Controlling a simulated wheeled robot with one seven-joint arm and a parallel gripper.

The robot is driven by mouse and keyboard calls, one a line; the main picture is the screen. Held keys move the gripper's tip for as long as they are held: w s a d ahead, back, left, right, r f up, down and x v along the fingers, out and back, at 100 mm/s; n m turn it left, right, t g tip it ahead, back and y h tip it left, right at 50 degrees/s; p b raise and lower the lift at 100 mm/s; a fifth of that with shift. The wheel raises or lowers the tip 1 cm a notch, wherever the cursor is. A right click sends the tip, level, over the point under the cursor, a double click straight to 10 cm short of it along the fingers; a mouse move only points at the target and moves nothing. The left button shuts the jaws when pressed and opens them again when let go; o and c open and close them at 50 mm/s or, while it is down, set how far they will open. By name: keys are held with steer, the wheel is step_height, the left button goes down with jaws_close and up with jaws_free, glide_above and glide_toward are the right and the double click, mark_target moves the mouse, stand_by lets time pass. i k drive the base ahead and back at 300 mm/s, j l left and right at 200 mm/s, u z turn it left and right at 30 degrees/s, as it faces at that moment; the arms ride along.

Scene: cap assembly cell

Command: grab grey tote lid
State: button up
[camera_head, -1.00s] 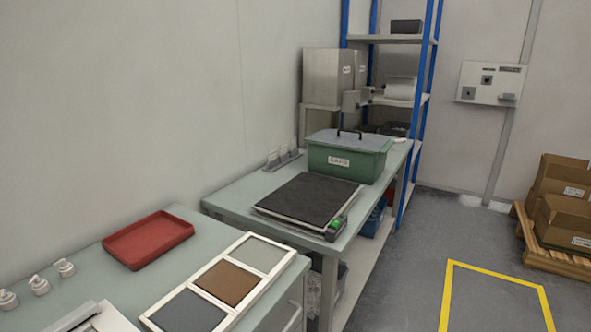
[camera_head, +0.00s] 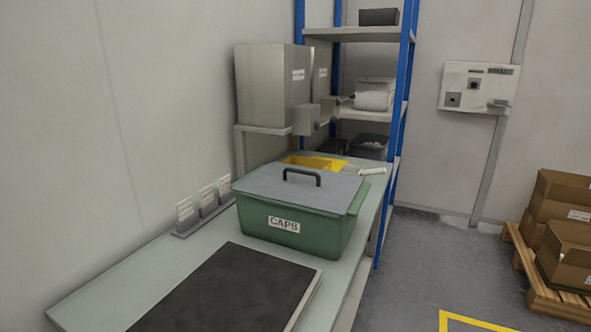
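The grey tote lid (camera_head: 291,187) lies flat on top of the green tote (camera_head: 318,234), which is labelled CAPS. A dark arched handle (camera_head: 302,175) stands up from the middle of the lid. The tote rests on the pale bench (camera_head: 130,275), behind the black mat of the scale. My gripper is not in view, so its state and its distance from the lid do not show.
The black scale platform (camera_head: 229,294) lies in front of the tote. A card holder (camera_head: 203,206) stands left of it, near the wall. Metal dispensers (camera_head: 272,86), a yellow tray (camera_head: 312,163) and a blue-post shelf (camera_head: 392,110) are behind. Clear floor lies right, before the cartons (camera_head: 567,255).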

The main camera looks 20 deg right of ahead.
mark_target(331, 192)
steer(key=i+l+u, duration=0.1)
steer(key=i+l, duration=0.55)
steer(key=l, duration=0.15)
steer(key=i+l+u, duration=0.15)
steer(key=i+l, duration=0.15)
steer(key=i+l+u, duration=0.1)
steer(key=i+l, duration=0.2)
steer(key=l, duration=0.25)
